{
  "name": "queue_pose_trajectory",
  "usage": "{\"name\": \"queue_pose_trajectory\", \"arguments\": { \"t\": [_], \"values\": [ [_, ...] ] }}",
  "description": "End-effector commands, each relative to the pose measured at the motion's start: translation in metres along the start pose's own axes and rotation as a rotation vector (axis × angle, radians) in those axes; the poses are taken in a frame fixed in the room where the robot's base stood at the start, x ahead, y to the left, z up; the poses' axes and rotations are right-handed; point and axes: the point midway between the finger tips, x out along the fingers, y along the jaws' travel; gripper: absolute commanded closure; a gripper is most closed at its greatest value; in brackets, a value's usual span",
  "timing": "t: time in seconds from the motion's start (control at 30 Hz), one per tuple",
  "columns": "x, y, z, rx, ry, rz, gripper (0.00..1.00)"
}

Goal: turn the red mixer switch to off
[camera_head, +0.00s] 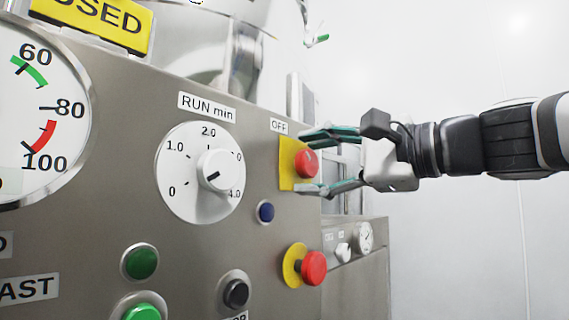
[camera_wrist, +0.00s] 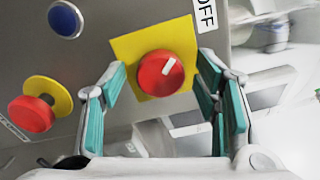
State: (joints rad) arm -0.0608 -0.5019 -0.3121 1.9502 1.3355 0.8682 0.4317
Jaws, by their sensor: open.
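The red mixer switch (camera_head: 306,163) is a round knob on a yellow plate (camera_head: 287,172), near the right edge of the grey panel. An OFF label (camera_head: 279,126) sits above it. In the wrist view the red switch (camera_wrist: 161,73) has a white pointer mark tilted toward the upper right, roughly toward the OFF label (camera_wrist: 205,14). My gripper (camera_head: 318,162) is open, with one teal-padded finger above the switch and one below. In the wrist view the fingers (camera_wrist: 165,90) stand on either side of the switch with gaps. Contact with it is not visible.
A red mushroom button (camera_head: 313,268) on a yellow collar is below the switch. A blue button (camera_head: 265,212) and the RUN min dial (camera_head: 200,172) lie to the left. Green buttons (camera_head: 140,262) are lower left.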

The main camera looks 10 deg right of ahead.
Motion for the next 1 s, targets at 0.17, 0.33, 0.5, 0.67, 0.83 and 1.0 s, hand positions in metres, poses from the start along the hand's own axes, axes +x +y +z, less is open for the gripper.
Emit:
{"name": "queue_pose_trajectory", "arguments": {
  "t": [0.17, 0.33, 0.5, 0.67, 0.83, 1.0],
  "values": [
    [-0.025, -0.001, 0.000, 0.000, 0.002, -0.004, 0.44],
    [-0.061, -0.001, 0.000, -0.001, 0.001, -0.004, 0.44],
    [-0.091, 0.000, 0.000, -0.001, 0.001, -0.002, 0.44],
    [-0.110, 0.000, 0.000, -0.001, 0.000, -0.001, 0.44],
    [-0.117, 0.000, 0.000, -0.001, 0.000, 0.000, 0.44],
    [-0.117, 0.000, 0.000, 0.000, 0.000, 0.000, 0.44]
  ]
}}
